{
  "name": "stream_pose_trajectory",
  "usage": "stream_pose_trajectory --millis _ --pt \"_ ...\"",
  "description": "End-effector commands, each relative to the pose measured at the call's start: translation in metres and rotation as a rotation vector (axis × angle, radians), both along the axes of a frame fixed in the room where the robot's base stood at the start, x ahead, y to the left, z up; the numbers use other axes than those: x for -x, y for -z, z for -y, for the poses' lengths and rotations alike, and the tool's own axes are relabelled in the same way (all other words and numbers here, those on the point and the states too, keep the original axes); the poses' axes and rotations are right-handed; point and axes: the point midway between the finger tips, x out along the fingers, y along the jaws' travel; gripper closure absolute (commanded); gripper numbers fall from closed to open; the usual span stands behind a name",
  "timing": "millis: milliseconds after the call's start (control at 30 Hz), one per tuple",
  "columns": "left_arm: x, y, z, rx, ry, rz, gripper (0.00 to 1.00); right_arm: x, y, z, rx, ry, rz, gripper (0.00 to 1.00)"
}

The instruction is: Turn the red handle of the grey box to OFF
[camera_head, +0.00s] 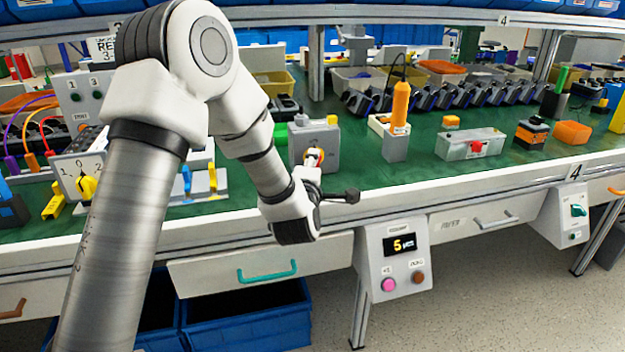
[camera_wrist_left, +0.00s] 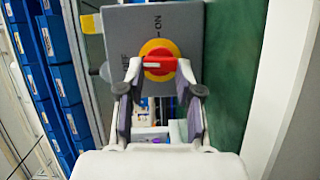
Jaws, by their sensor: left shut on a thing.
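The grey box (camera_head: 327,147) stands on the green bench top near its front edge. Its red handle (camera_wrist_left: 160,64) sits in a yellow ring on the face in the left wrist view. There ON is printed above the ring and OFF to its left, partly hidden by a finger. The handle's white mark lies across it and points left, toward OFF. My left gripper (camera_wrist_left: 159,72) is shut on the red handle, one fingertip at each side. In the head view the gripper (camera_head: 312,163) mostly covers the handle. My right gripper is out of view.
A grey box with a yellow knob (camera_head: 87,186) stands at the left. An orange upright lever on a grey block (camera_head: 396,145) and a pale case with a red latch (camera_head: 462,146) stand to the right. A drawer with a teal handle (camera_head: 267,271) is below the front edge.

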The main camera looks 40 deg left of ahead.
Motion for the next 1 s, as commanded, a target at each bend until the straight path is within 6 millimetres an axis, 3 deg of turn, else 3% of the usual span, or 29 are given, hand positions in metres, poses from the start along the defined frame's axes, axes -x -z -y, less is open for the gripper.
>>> stream_pose_trajectory --millis 33,200,733,767,800,1000 --pt "0.0 0.006 0.0 0.014 0.0 0.015 1.0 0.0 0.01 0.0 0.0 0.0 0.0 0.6" --pt "0.0 0.004 0.0 0.049 0.0 0.055 1.0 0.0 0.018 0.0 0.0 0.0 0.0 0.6" --pt "0.0 0.002 0.0 0.064 0.0 0.073 1.0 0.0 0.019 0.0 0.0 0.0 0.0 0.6" --pt "0.0 0.002 0.0 0.064 0.0 0.073 0.55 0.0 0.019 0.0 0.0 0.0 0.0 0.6" --pt "0.0 0.002 0.0 0.064 0.0 0.073 0.4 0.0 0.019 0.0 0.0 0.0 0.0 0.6" --pt "0.0 0.001 0.0 0.062 0.0 0.073 0.4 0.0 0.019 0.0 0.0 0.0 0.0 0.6"
